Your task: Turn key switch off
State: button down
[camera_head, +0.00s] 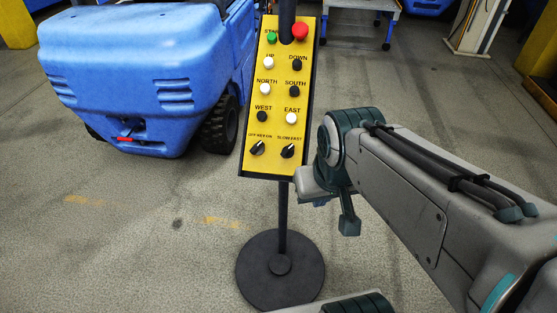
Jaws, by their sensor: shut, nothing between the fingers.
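The yellow control panel (275,105) stands upright on a black pole, facing me. The key switch (257,148) is a black rotary knob at its lower left, under a label that seems to read OFF KEY ON. Its pointer looks tilted to the upper right, towards ON. A similar knob (288,151), labelled SLOW FAST, sits right of it. My gripper (348,222) hangs to the right of the panel and below the knobs, shut and empty, apart from the panel. Its fingers are small in view and partly hidden by my arm.
Several push buttons and a red mushroom button (300,31) fill the panel above the knobs. The round black base (280,270) stands on the floor. A blue vehicle (150,75) is close behind on the left. Open floor lies left of the stand.

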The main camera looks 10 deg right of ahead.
aim_at(259, 149)
jog(key=z, duration=1)
jog(key=k, duration=0.7)
jog(key=u, duration=0.95)
jog(key=i, duration=0.5)
